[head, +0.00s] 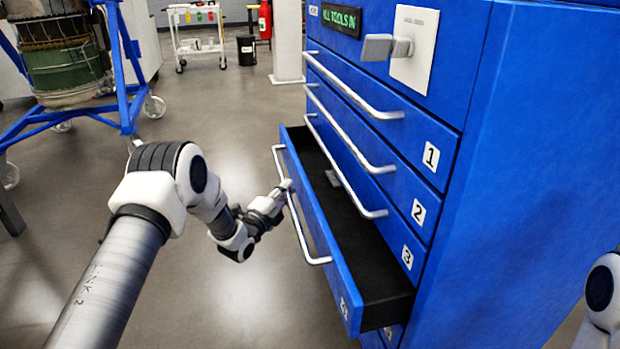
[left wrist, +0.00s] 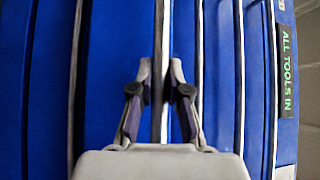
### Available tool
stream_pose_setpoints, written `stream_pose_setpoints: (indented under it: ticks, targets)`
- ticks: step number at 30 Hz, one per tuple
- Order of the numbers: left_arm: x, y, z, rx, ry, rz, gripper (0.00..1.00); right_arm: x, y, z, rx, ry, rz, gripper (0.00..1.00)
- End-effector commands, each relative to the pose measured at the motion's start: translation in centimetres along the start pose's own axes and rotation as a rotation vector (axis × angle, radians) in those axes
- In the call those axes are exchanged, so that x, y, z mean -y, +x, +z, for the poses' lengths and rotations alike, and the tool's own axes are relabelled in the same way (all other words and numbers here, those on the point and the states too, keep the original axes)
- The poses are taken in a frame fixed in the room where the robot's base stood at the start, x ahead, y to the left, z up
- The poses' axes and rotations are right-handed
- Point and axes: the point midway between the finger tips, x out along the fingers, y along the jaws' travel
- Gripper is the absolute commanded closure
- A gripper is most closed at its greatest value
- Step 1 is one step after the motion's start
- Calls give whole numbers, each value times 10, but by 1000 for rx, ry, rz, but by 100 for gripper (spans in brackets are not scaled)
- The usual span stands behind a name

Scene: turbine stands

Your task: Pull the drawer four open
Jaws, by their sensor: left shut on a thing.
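Drawer four (head: 325,235) of the blue tool cabinet (head: 530,170) is pulled partway out, below the shut drawers labelled 1, 2 and 3. Its black interior (head: 350,230) shows, with a small grey item (head: 332,178) lying inside. My left gripper (head: 284,187) is shut on the drawer's silver bar handle (head: 302,235), near the handle's far end. In the left wrist view the two fingers (left wrist: 161,85) close around the handle bar (left wrist: 161,30). My right gripper is not in view; only part of my right arm shows at the lower right.
Drawer handles (head: 350,125) stick out above the open drawer. A grey latch on a white plate (head: 413,50) is on the cabinet's upper front. A blue wheeled stand (head: 120,70) holds a turbine part at the left. The floor before the drawer is clear.

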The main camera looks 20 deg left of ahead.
Motion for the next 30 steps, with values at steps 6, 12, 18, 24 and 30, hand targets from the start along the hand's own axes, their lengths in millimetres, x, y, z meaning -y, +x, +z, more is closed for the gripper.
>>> stream_pose_setpoints:
  ticks: [6, 12, 18, 24, 30]
  targets:
    - [18, -44, 44, 6, -2, 4, 100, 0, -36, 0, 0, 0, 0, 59]
    - [28, -82, 82, 5, -1, 4, 100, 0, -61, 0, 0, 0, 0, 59]
    - [35, -115, 114, 3, -1, 3, 100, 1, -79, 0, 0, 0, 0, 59]
    - [39, -136, 135, 2, -1, 4, 100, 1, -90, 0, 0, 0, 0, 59]
    - [40, -145, 144, 0, -1, 4, 100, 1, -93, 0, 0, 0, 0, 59]
